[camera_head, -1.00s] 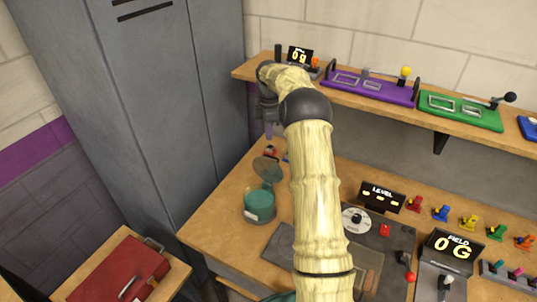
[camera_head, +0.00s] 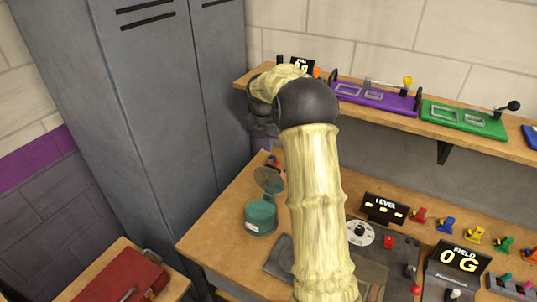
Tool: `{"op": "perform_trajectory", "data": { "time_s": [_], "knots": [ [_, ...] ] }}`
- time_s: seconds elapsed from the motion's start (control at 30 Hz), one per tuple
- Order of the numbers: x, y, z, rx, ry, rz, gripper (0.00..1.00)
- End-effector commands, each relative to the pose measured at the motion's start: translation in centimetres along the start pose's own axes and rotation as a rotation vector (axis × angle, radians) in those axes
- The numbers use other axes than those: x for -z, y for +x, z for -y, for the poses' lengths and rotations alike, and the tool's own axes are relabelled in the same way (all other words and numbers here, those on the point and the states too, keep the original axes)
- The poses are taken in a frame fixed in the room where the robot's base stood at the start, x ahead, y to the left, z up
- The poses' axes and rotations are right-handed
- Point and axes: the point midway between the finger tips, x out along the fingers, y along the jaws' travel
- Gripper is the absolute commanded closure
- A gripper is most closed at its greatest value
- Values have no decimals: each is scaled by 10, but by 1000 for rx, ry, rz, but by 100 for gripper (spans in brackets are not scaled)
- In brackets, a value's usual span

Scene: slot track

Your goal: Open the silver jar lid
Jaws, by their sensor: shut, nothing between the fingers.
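The teal jar (camera_head: 260,217) stands upright on the workbench, left of my arm, with a pale label low on its front. Its round grey lid (camera_head: 268,180) is raised and tilted up at the back of the jar, so the jar's mouth shows. My gripper (camera_head: 266,143) is above and behind the lid, at the far left end of the bench. It is shut and looks empty and apart from the lid. The fingers are small and dark here, partly hidden by my wrist.
A grey locker (camera_head: 150,120) stands close on the left. The shelf (camera_head: 440,133) above the bench holds a purple panel (camera_head: 375,97) and a green panel (camera_head: 463,119). A red toolbox (camera_head: 118,275) is at lower left. Displays and coloured switches fill the bench's right side.

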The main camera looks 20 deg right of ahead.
Motion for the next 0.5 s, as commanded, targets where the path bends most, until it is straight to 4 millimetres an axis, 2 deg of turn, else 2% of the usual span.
{"op": "perform_trajectory", "data": {
  "time_s": [0.5],
  "knots": [
    [1, 78, 1, 4, 0, -4, 100]
  ]
}}
